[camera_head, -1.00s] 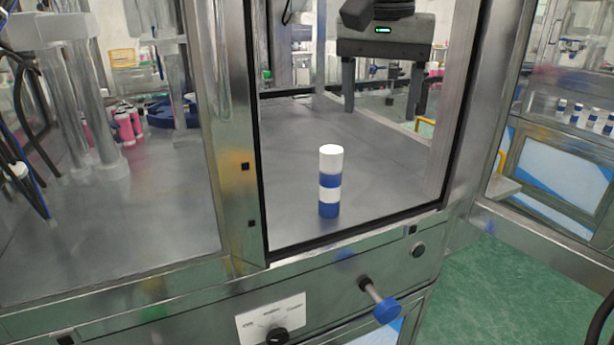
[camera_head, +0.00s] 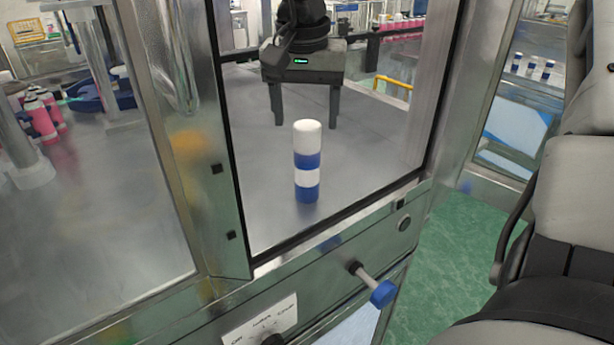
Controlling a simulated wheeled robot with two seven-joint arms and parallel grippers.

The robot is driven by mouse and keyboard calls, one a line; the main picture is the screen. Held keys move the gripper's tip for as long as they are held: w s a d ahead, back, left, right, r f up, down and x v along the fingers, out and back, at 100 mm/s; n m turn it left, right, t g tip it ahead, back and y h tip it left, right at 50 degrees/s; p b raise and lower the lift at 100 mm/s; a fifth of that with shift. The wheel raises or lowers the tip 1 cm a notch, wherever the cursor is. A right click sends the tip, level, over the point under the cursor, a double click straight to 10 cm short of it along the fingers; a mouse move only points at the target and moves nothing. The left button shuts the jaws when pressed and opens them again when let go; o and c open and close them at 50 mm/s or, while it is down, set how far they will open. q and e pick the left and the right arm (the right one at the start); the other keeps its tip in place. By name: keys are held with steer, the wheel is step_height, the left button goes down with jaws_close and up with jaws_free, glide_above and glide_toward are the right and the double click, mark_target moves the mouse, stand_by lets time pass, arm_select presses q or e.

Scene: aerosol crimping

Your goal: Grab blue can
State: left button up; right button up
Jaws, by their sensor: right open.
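The blue can (camera_head: 307,162), upright with blue and white bands and a white top, stands on the grey metal surface just inside the machine's opening. My right gripper (camera_head: 306,117) is inside the opening, its two fingers pointing down and spread apart. In the picture its fingertips lie on either side of the can's white top, and the can's top covers part of the gap between them. It is empty and not closed on the can; how far behind or above the can it is cannot be told exactly. My left gripper is not in view.
The metal door frame (camera_head: 232,237) borders the opening on the left, and a front ledge runs below. A blue-capped knob (camera_head: 382,293) sticks out of the front. Several pink cans (camera_head: 40,118) stand behind the left pane. Green floor lies to the right.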

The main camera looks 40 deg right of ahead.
mark_target(307, 165)
steer(key=f, duration=0.5)
steer(key=shift+d+f+p, duration=0.25)
steer(key=shift+f+p, duration=0.05)
steer(key=shift+p, duration=0.05)
steer(key=shift+r, duration=0.1)
steer(key=c, duration=1.4)
